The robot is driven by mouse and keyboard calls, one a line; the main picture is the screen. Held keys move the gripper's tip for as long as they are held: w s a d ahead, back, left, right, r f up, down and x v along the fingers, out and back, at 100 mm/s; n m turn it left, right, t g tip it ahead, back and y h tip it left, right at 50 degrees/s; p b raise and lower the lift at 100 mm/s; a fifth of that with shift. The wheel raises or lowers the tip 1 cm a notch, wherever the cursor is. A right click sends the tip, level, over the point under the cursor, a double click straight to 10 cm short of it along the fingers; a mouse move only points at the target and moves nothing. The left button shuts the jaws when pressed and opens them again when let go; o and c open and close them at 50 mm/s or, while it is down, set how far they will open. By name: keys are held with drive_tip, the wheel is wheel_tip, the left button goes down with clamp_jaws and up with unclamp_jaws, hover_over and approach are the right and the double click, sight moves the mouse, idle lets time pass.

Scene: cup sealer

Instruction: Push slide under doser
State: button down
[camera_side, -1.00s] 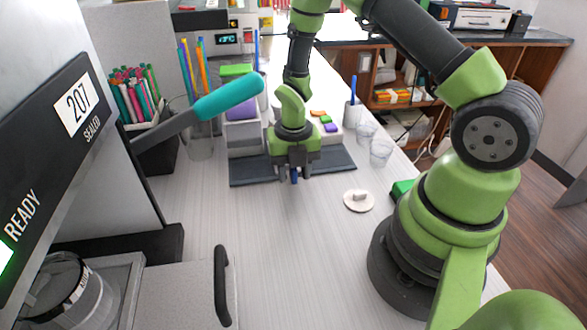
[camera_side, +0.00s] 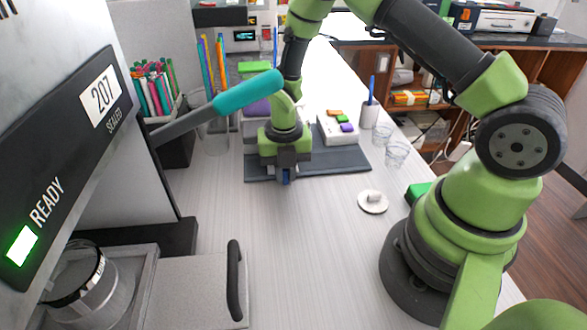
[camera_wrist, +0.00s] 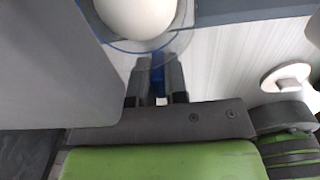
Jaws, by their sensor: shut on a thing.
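My gripper (camera_side: 286,178) is low at the front edge of the doser's dark base plate (camera_side: 340,162). Its fingers (camera_wrist: 157,82) are shut on a small blue tab (camera_wrist: 157,68), which I take to be the slide's handle. In the wrist view, a white round thing (camera_wrist: 136,14) with a clear, blue-edged rim lies just beyond the tab; I cannot tell whether it is a cup or its contents. A grey block (camera_wrist: 50,70) is close on the left there. In the side view the doser's purple part (camera_side: 257,107) is partly hidden by the teal handle and my arm.
The sealer (camera_side: 75,150) with its READY screen stands at left, its teal-handled lever (camera_side: 248,93) reaching in front of the doser. A white disc with a knob (camera_side: 372,202) lies at right, near clear cups (camera_side: 397,153) and a button box (camera_side: 338,128).

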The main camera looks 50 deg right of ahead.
drive_tip(key=c, duration=1.1)
unclamp_jaws()
drive_tip(key=shift+r, duration=0.1)
drive_tip(key=shift+c, duration=0.2)
drive_tip(key=shift+r, duration=0.1)
